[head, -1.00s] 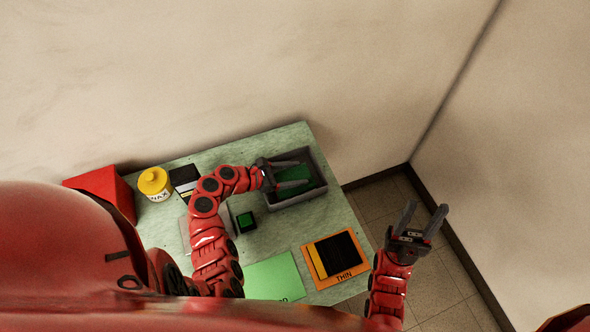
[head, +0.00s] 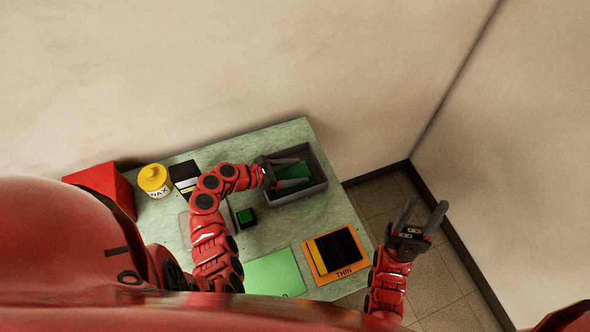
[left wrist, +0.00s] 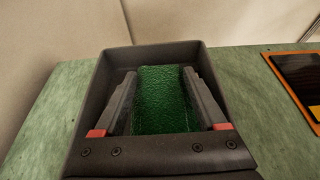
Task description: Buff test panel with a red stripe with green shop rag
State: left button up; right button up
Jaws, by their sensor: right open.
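A green shop rag (head: 293,172) lies in a grey bin (head: 318,191) at the right back of the table. My left gripper (head: 297,170) is over the bin, its fingers spread. In the left wrist view the rag (left wrist: 160,98) shows between the two open fingers (left wrist: 160,105), one at each side; whether they touch it I cannot tell. My right gripper (head: 424,216) is open and empty, off the table's right edge. A dark panel with a yellow stripe (head: 320,257) lies on an orange mat marked THIN. I cannot make out a red stripe on any panel.
A yellow-lidded WAX jar (head: 154,180) and a red box (head: 104,188) stand at the back left, beside a dark striped piece (head: 184,176). A small black block with a green top (head: 246,217) sits below the bin. A bright green mat (head: 275,273) lies at the front.

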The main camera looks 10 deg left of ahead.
pick_arm(q)
jog(key=shift+r+p, duration=0.4)
jog(key=shift+p, duration=0.25)
dwell(0.3)
grip_shut()
dwell(0.5)
jog(key=shift+f, duration=0.15)
dwell(0.3)
